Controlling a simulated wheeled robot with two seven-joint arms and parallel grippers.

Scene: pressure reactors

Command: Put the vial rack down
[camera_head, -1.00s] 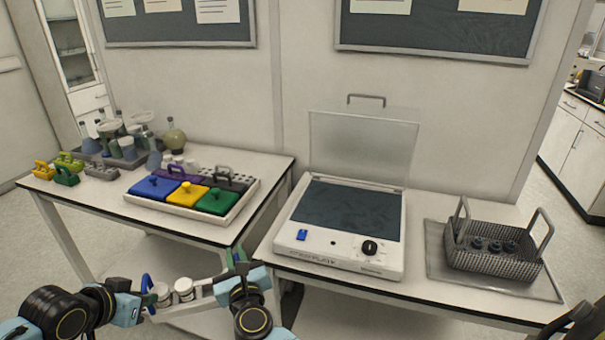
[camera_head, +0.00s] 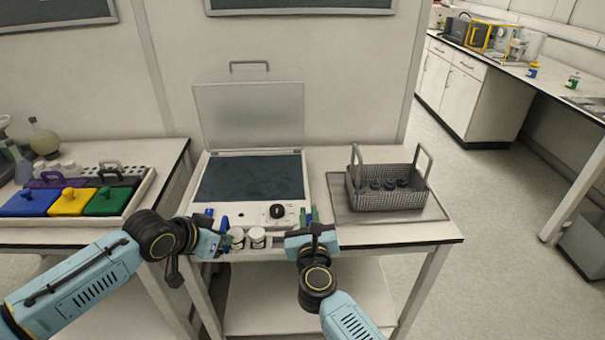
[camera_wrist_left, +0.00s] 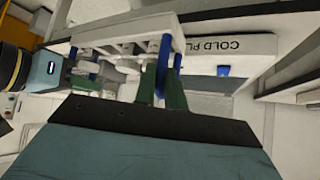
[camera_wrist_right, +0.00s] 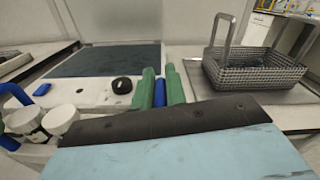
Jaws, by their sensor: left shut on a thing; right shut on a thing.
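The white vial rack (camera_head: 272,250) is held level between my two grippers, in front of the cold plate and low at the table's front edge. White-capped vials (camera_head: 248,238) stand in it. My left gripper (camera_head: 222,226) is shut on the rack's left blue handle, which shows between green fingers in the left wrist view (camera_wrist_left: 163,62). My right gripper (camera_head: 312,216) is shut on the right blue handle, seen between its green fingers in the right wrist view (camera_wrist_right: 160,93). The cold plate (camera_head: 250,180) has a dark, bare top, and its clear lid (camera_head: 250,115) stands open.
A wire basket (camera_head: 384,195) with dark-capped bottles stands on a grey mat (camera_head: 345,213) at the right.

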